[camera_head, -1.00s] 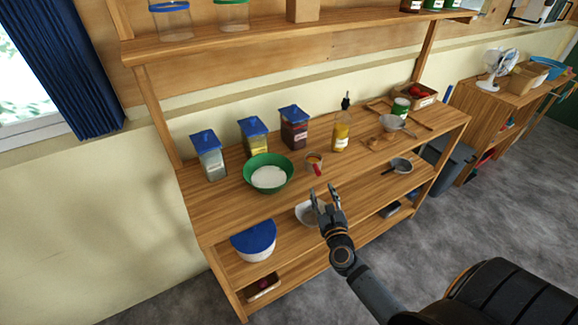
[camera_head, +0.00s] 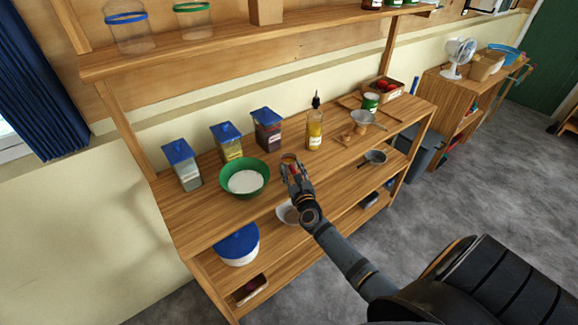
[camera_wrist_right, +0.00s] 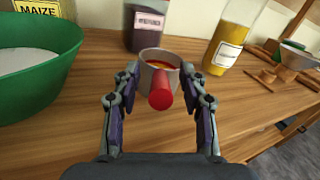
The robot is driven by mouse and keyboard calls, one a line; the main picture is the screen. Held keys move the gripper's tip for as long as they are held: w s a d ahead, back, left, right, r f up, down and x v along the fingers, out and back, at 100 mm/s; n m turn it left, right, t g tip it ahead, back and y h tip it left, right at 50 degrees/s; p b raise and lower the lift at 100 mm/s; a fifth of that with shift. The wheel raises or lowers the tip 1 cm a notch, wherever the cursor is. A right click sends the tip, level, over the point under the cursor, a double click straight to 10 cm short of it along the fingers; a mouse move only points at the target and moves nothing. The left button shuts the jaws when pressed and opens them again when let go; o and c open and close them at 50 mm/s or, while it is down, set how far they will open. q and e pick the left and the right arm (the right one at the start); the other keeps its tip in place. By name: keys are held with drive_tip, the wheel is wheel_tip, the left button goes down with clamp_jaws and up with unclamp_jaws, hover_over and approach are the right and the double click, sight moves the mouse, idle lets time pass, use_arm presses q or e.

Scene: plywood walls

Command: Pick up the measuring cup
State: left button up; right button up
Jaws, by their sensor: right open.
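The measuring cup (camera_wrist_right: 157,62) is a small pale metal cup with a red handle, and something orange shows inside it. It stands upright on the wooden top shelf, its handle pointing toward my right wrist camera. In the head view only part of the cup (camera_head: 288,158) shows past my gripper. My right gripper (camera_wrist_right: 162,80) is open, with one finger to each side of the cup and handle; I cannot tell whether they touch it. In the head view my right gripper (camera_head: 292,167) covers the handle. My left gripper is not in view.
A green bowl (camera_head: 230,187) of white powder stands left of the cup. Blue-lidded containers (camera_head: 268,135) stand behind, and an oil bottle (camera_head: 315,130) stands behind to the right. A grey strainer (camera_head: 362,117) is farther right. Bare wood (camera_head: 195,217) lies at the front left.

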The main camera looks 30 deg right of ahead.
sight(292, 168)
drive_tip(key=shift+s, duration=0.1)
drive_tip(key=c, duration=0.3)
clamp_jaws()
drive_tip(key=shift+r, duration=0.15)
drive_tip(key=shift+r+p, duration=0.4)
drive_tip(key=shift+r, duration=0.05)
wheel_tip(292, 168, up, 3)
drive_tip(key=shift+s+a+f+p, duration=0.1)
drive_tip(key=shift+p, duration=0.8)
drive_tip(key=s+a+r+p, duration=0.3)
drive_tip(key=s+a+r, duration=0.2)
drive_tip(key=s+r, duration=0.4)
drive_tip(key=shift+d+v, duration=0.3)
drive_tip(key=shift+v, duration=1.4)
